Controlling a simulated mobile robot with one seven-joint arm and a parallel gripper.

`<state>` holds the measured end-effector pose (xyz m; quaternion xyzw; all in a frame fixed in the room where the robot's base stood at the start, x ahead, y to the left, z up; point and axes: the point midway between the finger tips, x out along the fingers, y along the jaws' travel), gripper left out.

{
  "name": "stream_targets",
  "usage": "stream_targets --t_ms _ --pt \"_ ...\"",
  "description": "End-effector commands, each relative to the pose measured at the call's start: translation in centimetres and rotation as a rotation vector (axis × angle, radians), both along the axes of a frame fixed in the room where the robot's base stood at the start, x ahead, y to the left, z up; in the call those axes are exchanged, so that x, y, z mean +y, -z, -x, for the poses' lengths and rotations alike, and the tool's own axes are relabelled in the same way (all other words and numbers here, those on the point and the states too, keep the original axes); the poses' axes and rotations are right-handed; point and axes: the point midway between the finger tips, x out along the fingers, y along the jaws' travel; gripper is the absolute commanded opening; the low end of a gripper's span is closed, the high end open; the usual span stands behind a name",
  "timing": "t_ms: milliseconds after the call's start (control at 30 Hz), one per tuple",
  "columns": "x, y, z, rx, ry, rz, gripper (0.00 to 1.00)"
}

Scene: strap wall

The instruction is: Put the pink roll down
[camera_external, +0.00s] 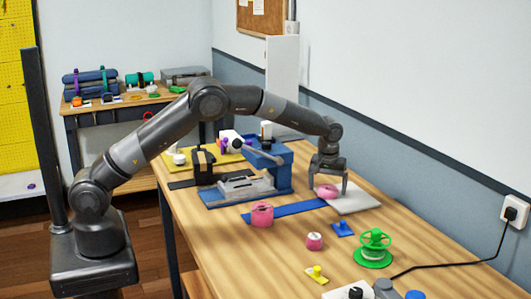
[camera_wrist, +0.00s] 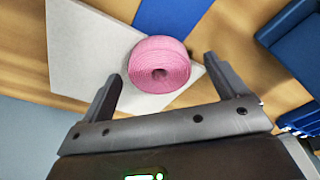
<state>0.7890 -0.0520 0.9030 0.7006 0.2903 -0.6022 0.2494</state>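The pink roll (camera_external: 327,191) lies flat at the edge of a pale grey slab (camera_external: 356,203), near the end of a blue strap (camera_external: 285,211). In the wrist view the pink roll (camera_wrist: 160,64) shows its round end and central hole. It overlaps the slab (camera_wrist: 85,55) beside the blue strap (camera_wrist: 170,15). My gripper (camera_external: 329,182) is right above it, pointing down. In the wrist view my gripper (camera_wrist: 162,68) is open, with one finger on each side of the roll and a visible gap at both sides.
Another pink roll (camera_external: 262,215) and a small pink spool (camera_external: 314,241) stand nearer the camera. A green reel (camera_external: 374,250) is to the right. A blue vise-like fixture (camera_external: 282,172) stands left of my gripper. The wall (camera_external: 420,170) runs close behind the slab.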

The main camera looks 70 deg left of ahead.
Motion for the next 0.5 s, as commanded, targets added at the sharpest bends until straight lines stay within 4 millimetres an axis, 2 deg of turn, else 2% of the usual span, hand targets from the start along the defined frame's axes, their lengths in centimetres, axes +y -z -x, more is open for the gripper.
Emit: stream_targets --t_ms 300,367,500 --pt "0.0 -0.4 0.0 -0.001 0.0 0.0 0.92" --pt "-0.1 -1.0 0.0 -0.002 0.0 0.001 0.92" --pt "-0.4 -3.4 0.3 -0.004 0.0 0.001 0.92"
